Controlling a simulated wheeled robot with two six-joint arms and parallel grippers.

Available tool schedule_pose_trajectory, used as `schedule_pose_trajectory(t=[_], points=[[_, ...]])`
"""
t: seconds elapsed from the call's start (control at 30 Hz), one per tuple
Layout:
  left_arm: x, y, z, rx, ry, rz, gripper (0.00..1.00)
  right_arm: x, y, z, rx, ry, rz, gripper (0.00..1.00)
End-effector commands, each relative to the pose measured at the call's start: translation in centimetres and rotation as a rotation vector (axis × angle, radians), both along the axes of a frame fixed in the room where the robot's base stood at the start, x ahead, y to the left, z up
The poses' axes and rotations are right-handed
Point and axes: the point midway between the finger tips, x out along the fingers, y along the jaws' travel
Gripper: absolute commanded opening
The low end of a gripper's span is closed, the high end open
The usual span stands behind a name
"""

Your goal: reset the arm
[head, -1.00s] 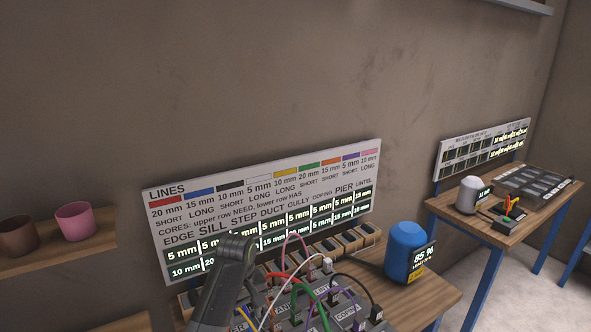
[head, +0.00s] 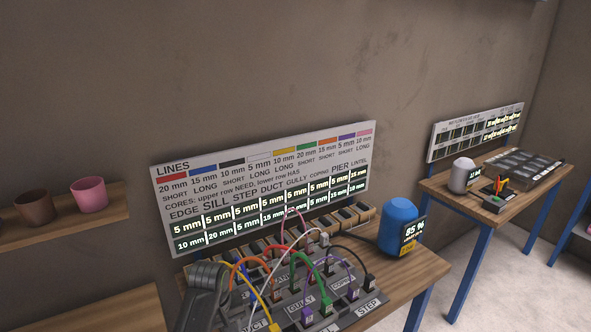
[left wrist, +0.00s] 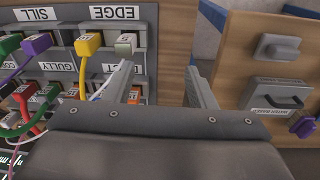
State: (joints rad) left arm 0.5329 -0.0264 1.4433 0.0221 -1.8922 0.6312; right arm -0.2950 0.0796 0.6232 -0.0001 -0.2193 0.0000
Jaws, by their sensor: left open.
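My left arm (head: 203,298) shows at the bottom left of the head view, in front of the patch panel (head: 345,318); its fingertips do not show there. In the left wrist view my left gripper (left wrist: 160,83) is open, its two fingers apart with nothing held between them. The left finger is near a white plug (left wrist: 126,44) in the panel's EDGE row, with a yellow plug (left wrist: 89,43) further left. I cannot tell whether the finger touches the white cable. My right gripper is not in view.
A blue canister (head: 399,228) with an 85 % display stands right of the panel. A LINES board (head: 265,182) is behind it. Two cups (head: 89,194) sit on a left shelf. A second table (head: 440,190) is at right. A grey handle (left wrist: 278,47) shows in the wrist view.

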Motion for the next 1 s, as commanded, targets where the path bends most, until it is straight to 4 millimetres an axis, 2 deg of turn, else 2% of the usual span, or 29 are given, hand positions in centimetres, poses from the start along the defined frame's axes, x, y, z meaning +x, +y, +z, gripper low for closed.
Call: schedule_pose_trajectory(t=[0.17,0.23,0.47,0.6,0.7,0.8,1.0], points=[[-4.3,2.9,-3.0,0.007,-0.036,-0.037,0.50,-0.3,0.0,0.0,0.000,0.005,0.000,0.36],[-6.6,4.3,-4.1,0.017,-0.056,-0.059,0.50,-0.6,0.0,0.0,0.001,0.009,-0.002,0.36],[-14.9,8.5,-6.0,0.071,-0.125,-0.151,0.50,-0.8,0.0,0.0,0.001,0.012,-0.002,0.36],[-20.2,10.5,-5.7,0.117,-0.159,-0.216,0.50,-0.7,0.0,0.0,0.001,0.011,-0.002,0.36],[-23.5,11.5,-5.0,0.151,-0.180,-0.263,0.50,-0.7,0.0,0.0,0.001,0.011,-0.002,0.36],[-26.0,12.2,-4.2,0.179,-0.195,-0.302,0.50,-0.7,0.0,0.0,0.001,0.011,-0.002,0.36],[-29.7,13.1,-2.5,0.222,-0.213,-0.365,0.50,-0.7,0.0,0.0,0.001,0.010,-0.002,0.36]])
